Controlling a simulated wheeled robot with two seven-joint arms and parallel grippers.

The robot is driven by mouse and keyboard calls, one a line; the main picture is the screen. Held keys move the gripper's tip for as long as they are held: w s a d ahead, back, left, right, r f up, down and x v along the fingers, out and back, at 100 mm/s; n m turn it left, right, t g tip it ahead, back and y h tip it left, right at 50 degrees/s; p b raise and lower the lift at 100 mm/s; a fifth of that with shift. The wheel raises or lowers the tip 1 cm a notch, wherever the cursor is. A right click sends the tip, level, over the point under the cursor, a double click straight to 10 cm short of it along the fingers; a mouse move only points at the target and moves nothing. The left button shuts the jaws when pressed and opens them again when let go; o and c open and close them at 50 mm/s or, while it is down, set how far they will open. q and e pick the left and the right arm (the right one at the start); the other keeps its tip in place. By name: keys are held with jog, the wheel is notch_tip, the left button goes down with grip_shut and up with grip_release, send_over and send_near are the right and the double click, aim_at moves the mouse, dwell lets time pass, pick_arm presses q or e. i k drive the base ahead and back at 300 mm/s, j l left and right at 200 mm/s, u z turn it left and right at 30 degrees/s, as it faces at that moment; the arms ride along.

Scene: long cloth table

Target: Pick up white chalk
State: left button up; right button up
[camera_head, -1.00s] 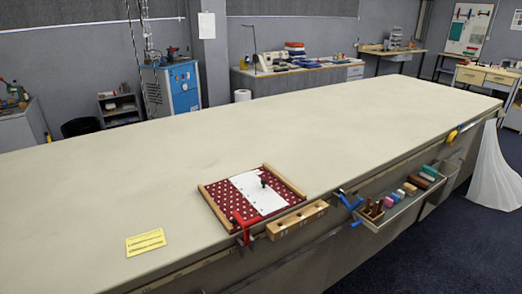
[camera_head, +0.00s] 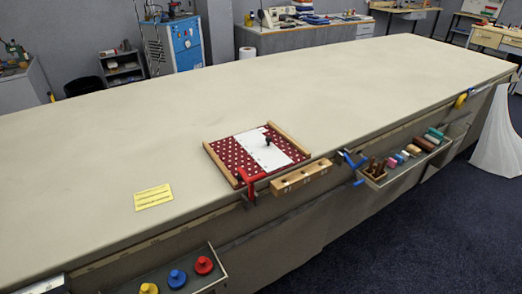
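Several small coloured blocks lie in a row in a shallow tray (camera_head: 394,177) on the long table's front side, right of centre. They include a pink block (camera_head: 413,149), a brown block (camera_head: 424,144) and a teal block (camera_head: 435,132). A small pale block (camera_head: 405,154) sits among them; it is too small to tell whether it is the white chalk. Neither of my grippers is in view.
The long cloth table (camera_head: 260,100) is mostly bare. A red dotted cloth (camera_head: 232,157) lies between wooden bars, with a red clamp (camera_head: 249,184) at its front. A yellow card (camera_head: 153,197) lies left. A lower tray holds red (camera_head: 204,265), blue and yellow knobbed discs.

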aim_at(403, 154)
jog(key=i+l+z, duration=0.2)
jog(key=z, duration=0.25)
jog(key=i+l+z, duration=0.25)
jog(key=z, duration=0.2)
jog(key=l, duration=0.1)
